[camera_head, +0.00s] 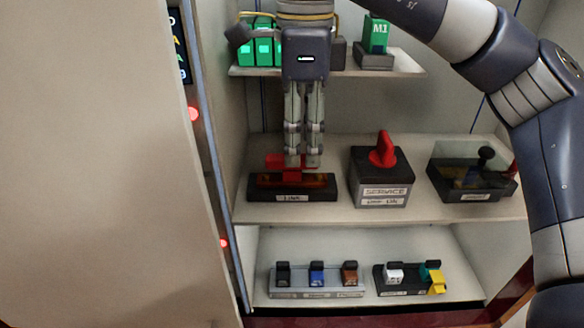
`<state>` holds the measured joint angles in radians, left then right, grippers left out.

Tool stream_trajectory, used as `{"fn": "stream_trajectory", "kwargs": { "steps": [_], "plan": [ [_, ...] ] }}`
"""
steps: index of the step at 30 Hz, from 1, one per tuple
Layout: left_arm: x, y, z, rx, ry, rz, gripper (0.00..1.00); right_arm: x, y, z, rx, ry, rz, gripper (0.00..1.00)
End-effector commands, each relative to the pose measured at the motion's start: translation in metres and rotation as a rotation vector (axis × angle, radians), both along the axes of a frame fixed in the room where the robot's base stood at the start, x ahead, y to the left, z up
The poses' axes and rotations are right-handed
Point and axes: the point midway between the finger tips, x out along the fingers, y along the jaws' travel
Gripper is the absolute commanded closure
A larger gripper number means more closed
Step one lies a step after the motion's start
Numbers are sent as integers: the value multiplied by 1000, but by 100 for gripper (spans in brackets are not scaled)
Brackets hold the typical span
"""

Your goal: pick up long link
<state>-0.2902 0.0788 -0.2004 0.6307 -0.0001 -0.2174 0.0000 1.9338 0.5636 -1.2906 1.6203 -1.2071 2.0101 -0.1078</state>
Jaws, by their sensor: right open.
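My right gripper (304,163) reaches down from the top of the view to the middle shelf. Its fingers are open and point at a black holder (320,195) with a white label that seems to read "LINK". An orange-red bar (320,180), which looks like the long link, lies in the holder. A brighter red part (274,160) stands up at its left, beside and behind the fingertips. The fingertips hide part of the red piece, and I cannot tell whether they touch it. My left gripper is not in view.
A "SERVICE" box (382,185) with a red handle (382,150) stands just right of the holder. A clear-sided dark bin (470,178) is further right. Green modules (262,50) and a green M1 block (376,35) sit on the upper shelf. Small-part racks (317,290) are below.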

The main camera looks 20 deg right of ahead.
Motion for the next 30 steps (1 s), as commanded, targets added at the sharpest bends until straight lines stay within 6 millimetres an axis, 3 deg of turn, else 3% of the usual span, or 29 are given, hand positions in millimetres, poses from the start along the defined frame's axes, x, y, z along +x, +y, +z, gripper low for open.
{"fn": "stream_trajectory", "kwargs": {
  "steps": [5, 15, 23, 30],
  "plan": [
    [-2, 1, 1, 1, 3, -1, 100, 0, 0, -9, -1, 1, 0, 55],
    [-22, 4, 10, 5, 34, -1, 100, 0, 0, -48, -1, 1, -1, 55],
    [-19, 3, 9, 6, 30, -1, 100, 0, 0, -53, 0, 0, -1, 55],
    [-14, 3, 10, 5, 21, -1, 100, 0, 0, -53, 0, 0, 0, 100]
  ]
}}
